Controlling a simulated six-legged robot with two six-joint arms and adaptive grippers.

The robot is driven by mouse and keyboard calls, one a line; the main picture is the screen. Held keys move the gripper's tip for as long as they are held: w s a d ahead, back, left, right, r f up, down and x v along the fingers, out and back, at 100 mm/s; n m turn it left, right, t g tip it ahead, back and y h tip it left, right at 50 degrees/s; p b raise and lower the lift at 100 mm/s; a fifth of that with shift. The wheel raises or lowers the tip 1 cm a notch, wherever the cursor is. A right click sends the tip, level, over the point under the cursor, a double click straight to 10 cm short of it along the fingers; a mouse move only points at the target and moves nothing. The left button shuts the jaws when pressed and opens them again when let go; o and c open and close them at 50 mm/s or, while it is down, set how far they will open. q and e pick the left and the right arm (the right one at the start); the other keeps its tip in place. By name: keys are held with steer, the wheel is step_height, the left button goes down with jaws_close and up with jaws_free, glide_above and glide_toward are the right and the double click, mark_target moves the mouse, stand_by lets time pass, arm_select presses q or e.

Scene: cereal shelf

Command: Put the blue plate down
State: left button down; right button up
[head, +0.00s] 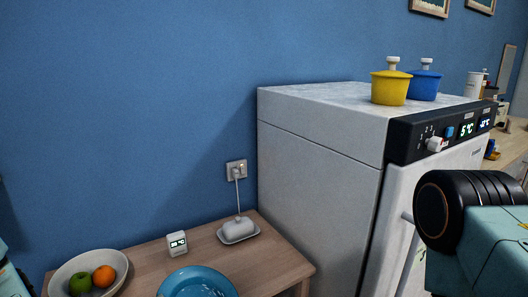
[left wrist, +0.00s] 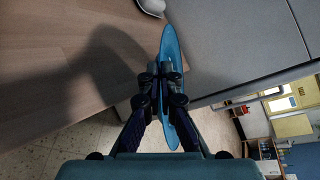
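The blue plate (head: 198,282) shows at the bottom edge of the head view, cut off by the frame, over the front part of the wooden table (head: 262,262). In the left wrist view the plate (left wrist: 171,48) is seen almost edge-on. My left gripper (left wrist: 161,88) is shut on the plate's rim there. I cannot tell whether the plate touches the table. My left gripper is out of the head view. My right gripper is not in view; only part of my right arm shows at the right.
A fruit bowl (head: 62,273), a small digital clock (head: 177,244) and a white dish with a lid-like object (head: 239,231) are on the table. A white fridge (head: 310,180) stands right of it, with yellow (head: 389,88) and blue (head: 425,86) pots on top.

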arm_select(q)
steer(key=s+d+r+m+g+h+b, duration=0.45)
steer(key=s+d+r+m+h, duration=0.2)
steer(key=s, duration=0.25)
steer(key=d, duration=1.1)
steer(key=shift+f+y+p, duration=0.25)
steer(key=shift+y+p, duration=0.1)
